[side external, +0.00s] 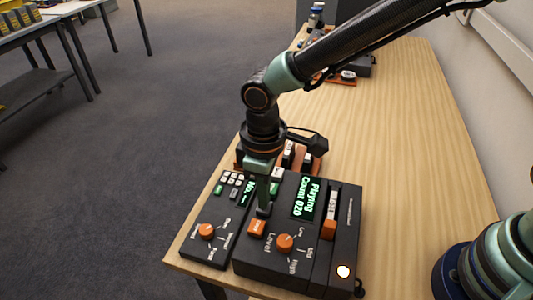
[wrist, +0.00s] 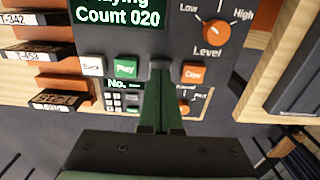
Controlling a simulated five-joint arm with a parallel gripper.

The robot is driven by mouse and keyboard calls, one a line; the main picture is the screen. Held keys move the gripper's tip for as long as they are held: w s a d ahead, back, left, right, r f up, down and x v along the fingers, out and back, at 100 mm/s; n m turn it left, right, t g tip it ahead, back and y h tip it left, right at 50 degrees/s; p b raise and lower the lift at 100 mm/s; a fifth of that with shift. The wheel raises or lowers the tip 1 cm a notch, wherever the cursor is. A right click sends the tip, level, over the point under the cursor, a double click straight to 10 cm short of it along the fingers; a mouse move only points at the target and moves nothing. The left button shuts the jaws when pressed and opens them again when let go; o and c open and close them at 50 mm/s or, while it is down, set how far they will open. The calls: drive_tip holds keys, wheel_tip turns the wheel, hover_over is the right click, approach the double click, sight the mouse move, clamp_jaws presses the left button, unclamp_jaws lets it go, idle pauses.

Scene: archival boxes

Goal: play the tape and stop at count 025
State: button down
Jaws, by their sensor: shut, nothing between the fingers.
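The tape player (side external: 348,235) is a dark box at the front of the wooden table. Its display (side external: 306,199) reads "Playing Count 020" in green; the wrist view also shows the display (wrist: 120,15). In the wrist view a white key (wrist: 92,66), a green Play key (wrist: 125,68) and an orange key (wrist: 193,72) lie in a row. My gripper (side external: 263,211) is shut and empty, pointing down at the key row. In the wrist view its tips (wrist: 160,72) are between Play and the orange key, covering most of what lies there. I cannot tell whether they touch.
An orange Level knob (side external: 285,243) and an orange-ended slider (side external: 329,229) are on the player. A smaller keypad unit (side external: 208,247) with a knob stands to its left. Labelled tapes (wrist: 35,52) sit in an orange rack behind. The table's right side (side external: 400,120) is clear.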

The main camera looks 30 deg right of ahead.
drive_tip(key=shift+f, duration=0.4)
wheel_tip(320, 180, up, 8)
idle(0.9)
drive_tip(key=shift+d+r, duration=0.1)
drive_tip(key=w+d+r+m+t+y, duration=0.1)
drive_tip(key=d+r+m+t, duration=0.45)
drive_tip(key=d, duration=0.95)
drive_tip(key=s+d+r+m, duration=0.1)
drive_tip(key=s+d, duration=0.1)
drive_tip(key=d, duration=0.4)
drive_tip(key=s+d+r+m+h, duration=0.1)
drive_tip(key=s+d+r+m, duration=0.1)
drive_tip(key=d, duration=0.5)
drive_tip(key=shift+s, duration=0.5)
